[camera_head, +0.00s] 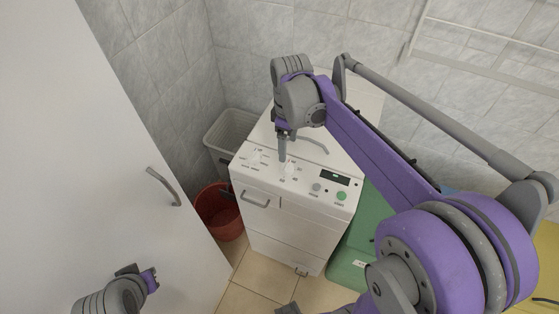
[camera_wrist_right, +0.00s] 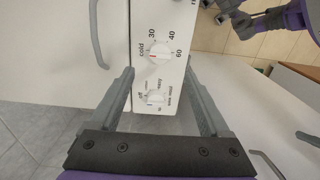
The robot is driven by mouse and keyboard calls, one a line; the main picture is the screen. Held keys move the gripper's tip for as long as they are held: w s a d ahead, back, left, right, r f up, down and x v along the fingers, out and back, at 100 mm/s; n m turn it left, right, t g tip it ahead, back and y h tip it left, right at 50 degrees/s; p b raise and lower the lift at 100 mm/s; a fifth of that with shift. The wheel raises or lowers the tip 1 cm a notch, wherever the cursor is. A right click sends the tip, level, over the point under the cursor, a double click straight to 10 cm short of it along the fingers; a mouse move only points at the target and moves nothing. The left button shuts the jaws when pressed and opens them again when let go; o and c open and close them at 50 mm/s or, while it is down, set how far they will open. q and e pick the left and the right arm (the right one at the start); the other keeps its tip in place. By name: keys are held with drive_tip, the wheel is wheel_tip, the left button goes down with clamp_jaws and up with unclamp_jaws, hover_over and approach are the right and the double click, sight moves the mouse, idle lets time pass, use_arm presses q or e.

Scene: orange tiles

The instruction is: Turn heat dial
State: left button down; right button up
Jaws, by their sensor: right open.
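The heat dial (camera_wrist_right: 159,50) is a round white knob on the white washing machine's panel. In the right wrist view it is ringed by the marks cold, 30, 40 and 60, with a red mark on it. In the head view the dial (camera_head: 290,169) is partly hidden by my right gripper (camera_head: 282,158), which points down over the panel. In the wrist view the open fingers of my right gripper (camera_wrist_right: 158,70) lie either side of the dial area, and nothing is held. Part of my left arm shows at the lower left of the head view; its jaw state is unclear.
A second dial (camera_wrist_right: 155,97) with printed words sits beside the heat dial. The panel also has a dark display (camera_head: 335,177) and a green button (camera_head: 341,196). A red bucket (camera_head: 207,212), a pale basket (camera_head: 213,139), a green box (camera_head: 352,262) and a white door (camera_head: 100,150) stand around the machine.

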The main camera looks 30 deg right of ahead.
sight(287, 165)
use_arm(q)
drive_tip(key=shift+s+f+b, duration=0.15)
drive_tip(key=shift+f+b, duration=0.15)
drive_tip(key=shift+f, duration=0.15)
use_arm(e)
wheel_tip(287, 165, down, 10)
drive_tip(key=shift+r, duration=0.25)
clamp_jaws()
